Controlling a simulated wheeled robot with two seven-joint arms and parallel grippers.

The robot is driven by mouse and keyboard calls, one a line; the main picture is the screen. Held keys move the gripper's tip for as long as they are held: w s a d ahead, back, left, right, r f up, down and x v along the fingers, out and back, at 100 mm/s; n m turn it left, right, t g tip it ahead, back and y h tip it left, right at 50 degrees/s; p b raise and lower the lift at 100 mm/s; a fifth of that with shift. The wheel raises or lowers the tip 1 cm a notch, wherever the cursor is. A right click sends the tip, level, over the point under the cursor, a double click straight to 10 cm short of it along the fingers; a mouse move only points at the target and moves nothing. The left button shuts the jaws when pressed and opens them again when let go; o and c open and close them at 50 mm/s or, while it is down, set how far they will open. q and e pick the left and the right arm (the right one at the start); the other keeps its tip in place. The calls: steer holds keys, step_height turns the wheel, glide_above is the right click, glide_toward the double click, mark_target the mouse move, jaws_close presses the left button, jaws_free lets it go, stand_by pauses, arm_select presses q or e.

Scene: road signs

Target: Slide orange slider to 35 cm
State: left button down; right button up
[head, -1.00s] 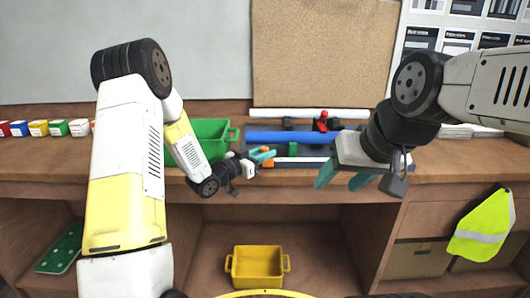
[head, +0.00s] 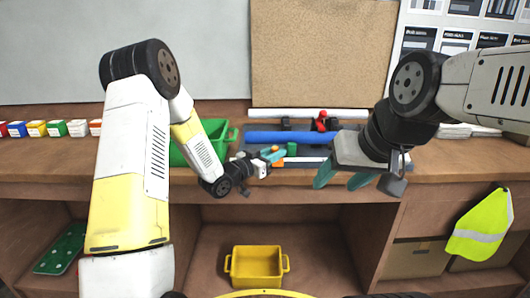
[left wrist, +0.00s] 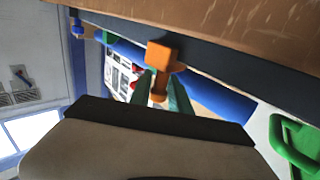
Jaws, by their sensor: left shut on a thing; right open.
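The orange slider (head: 275,149) sits at the left part of a dark rail fixture on the workbench, near a white strip (head: 308,161); I cannot read any scale marks. My left gripper (head: 273,155) is shut on it from the front left. In the left wrist view the orange slider (left wrist: 162,55) stands between the two teal fingers (left wrist: 162,90). A green block (head: 291,149) is just right of the slider. My right gripper (head: 344,180) is open and empty, in front of the bench edge at the right.
A blue bar (head: 300,138) lies behind the slider, and a red-knobbed part (head: 322,121) stands behind that. A green bin (head: 213,130) is to the left. A yellow bin (head: 256,267) is on the lower shelf. Several coloured boxes (head: 57,128) line the far left.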

arm_select(q)
steer(key=d, duration=2.1)
steer(key=shift+d, duration=0.2)
steer(key=c, duration=1.4)
jaws_free()
steer(key=shift+o, duration=0.2)
steer(key=v, duration=0.8)
steer(key=shift+w, duration=0.1)
